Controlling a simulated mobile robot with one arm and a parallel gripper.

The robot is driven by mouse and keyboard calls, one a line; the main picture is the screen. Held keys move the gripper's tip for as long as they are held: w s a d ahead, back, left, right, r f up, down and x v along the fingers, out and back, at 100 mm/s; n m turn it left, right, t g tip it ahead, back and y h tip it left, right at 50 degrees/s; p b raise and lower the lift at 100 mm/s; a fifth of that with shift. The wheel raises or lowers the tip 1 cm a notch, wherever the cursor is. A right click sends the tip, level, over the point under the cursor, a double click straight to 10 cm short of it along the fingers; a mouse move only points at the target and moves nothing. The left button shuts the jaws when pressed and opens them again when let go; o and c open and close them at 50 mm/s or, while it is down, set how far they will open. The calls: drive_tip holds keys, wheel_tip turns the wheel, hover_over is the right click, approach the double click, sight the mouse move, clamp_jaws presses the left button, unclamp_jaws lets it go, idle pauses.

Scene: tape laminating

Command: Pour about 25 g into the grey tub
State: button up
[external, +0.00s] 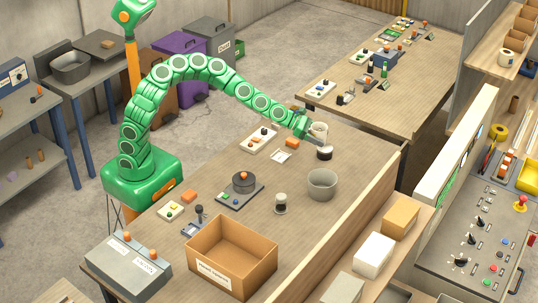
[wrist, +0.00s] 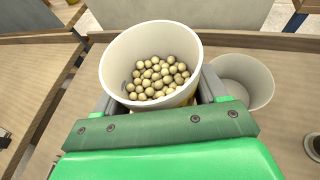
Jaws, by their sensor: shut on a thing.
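My gripper (external: 311,134) is shut on a white cup (external: 320,129), held above the table and roughly upright. In the wrist view the cup (wrist: 112,66) is partly filled with small round tan beads (wrist: 158,77). The grey tub (external: 322,184) stands upright on the table, nearer the camera than the cup and apart from it. In the wrist view the tub (wrist: 258,84) is just right of the cup, partly hidden by it. The part of its inside that shows looks empty.
A dark-topped jar (external: 324,153) stands below the held cup, close to the tub. Another dark-topped jar (external: 280,203) is left of the tub. A scale-like device (external: 240,191) and an open cardboard box (external: 232,258) lie further left. A raised ledge (external: 352,222) runs along the table's right side.

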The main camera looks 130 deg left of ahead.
wheel_tip(320, 180, down, 14)
drive_tip(key=shift+r, duration=0.2)
drive_tip(key=shift+w, duration=0.1)
idle(0.4)
drive_tip(key=shift+w+d+r+m+g, duration=0.3)
drive_tip(key=shift+d+r+m, duration=0.1)
drive_tip(key=shift+m, duration=0.1)
wheel_tip(320, 180, up, 8)
drive_tip(key=w+d+m+g+y+b, duration=0.1)
drive_tip(key=w+d+m+g+y, duration=0.1)
drive_tip(key=m+g+y, duration=0.2)
drive_tip(key=m+y, duration=0.1)
drive_tip(key=m, duration=0.1)
drive_tip(key=shift+w+d+m+g+y+b, duration=0.2)
drive_tip(key=shift+d+m+g+y+b, duration=0.1)
drive_tip(key=shift+d+g+b, duration=0.1)
idle(0.6)
drive_tip(key=shift+r+m+g+p, duration=0.15)
drive_tip(key=shift+m+g+p, duration=0.15)
drive_tip(key=shift+p, duration=0.95)
idle(0.3)
drive_tip(key=shift+w+d+r+m+y+p, duration=0.45)
drive_tip(key=shift+w+d+y+p, duration=0.3)
drive_tip(key=shift+p, duration=1.3)
idle(0.6)
